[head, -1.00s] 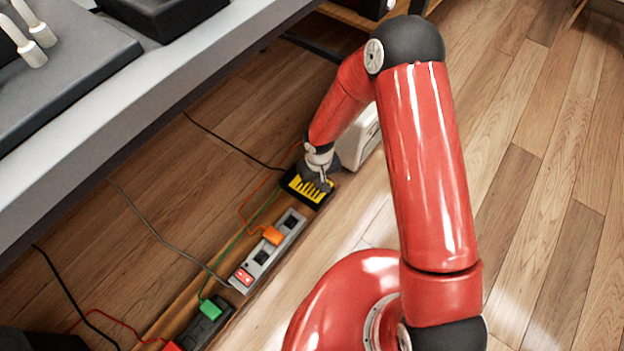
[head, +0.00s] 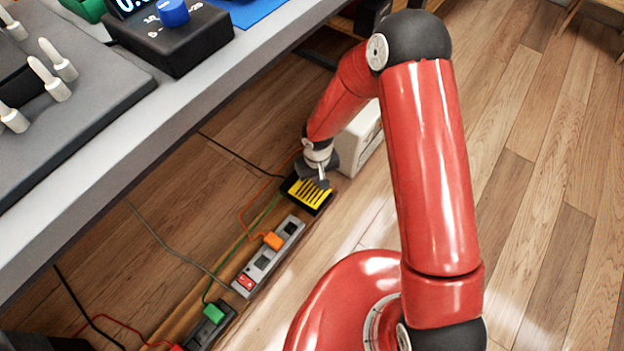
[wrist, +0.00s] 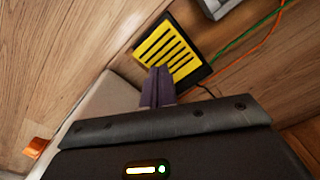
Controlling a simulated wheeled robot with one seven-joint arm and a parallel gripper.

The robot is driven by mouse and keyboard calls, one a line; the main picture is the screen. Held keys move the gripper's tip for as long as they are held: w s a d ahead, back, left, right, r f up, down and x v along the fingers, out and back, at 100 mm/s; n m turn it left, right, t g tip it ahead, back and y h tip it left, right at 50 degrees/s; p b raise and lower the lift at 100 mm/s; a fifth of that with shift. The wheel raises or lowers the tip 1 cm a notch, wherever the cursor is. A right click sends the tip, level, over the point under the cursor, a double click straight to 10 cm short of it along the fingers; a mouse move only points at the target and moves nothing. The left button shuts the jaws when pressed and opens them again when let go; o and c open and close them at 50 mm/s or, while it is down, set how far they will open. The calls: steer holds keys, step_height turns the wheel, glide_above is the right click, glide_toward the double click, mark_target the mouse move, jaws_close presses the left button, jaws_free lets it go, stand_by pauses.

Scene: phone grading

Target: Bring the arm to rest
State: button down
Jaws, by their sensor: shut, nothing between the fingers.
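My red arm reaches forward and down beside the table. My gripper (head: 321,184) hangs low near the floor, over the black box with yellow slats (head: 311,194). In the wrist view my gripper's fingers (wrist: 158,73) are together with nothing between them, and their tips overlap the lower edge of the yellow slatted face (wrist: 172,50). I cannot tell whether they touch it.
A grey power strip (head: 270,258) with an orange plug (head: 273,241) lies near the slatted box. A white box (head: 360,138) stands behind my forearm. The table edge (head: 150,160) runs along the left, with cables on the floor below. The floor at right is clear.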

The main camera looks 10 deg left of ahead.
steer(key=w+d+r+m+t+p, duration=0.1)
steer(key=d+r, duration=0.4)
steer(key=r, duration=0.5)
steer(key=d+r+m+t+h+p, duration=0.1)
steer(key=d+r+p, duration=0.1)
steer(key=d+r, duration=0.65)
steer(key=w+d+r+m+t+p, duration=0.1)
steer(key=d+r+m, duration=0.1)
steer(key=r, duration=1)
steer(key=s+d+r+m+t+p, duration=0.1)
steer(key=s+d+r+p, duration=0.1)
steer(key=s+d+r, duration=0.3)
steer(key=s+d+r+m+t+y+p, duration=0.1)
steer(key=s+d+r, duration=0.4)
steer(key=s+r, duration=0.7)
steer(key=shift+d+r+m+t+p, duration=0.15)
steer(key=shift+d+m+t+p, duration=0.15)
steer(key=shift+m+p, duration=0.4)
steer(key=shift+w+a, duration=0.1)
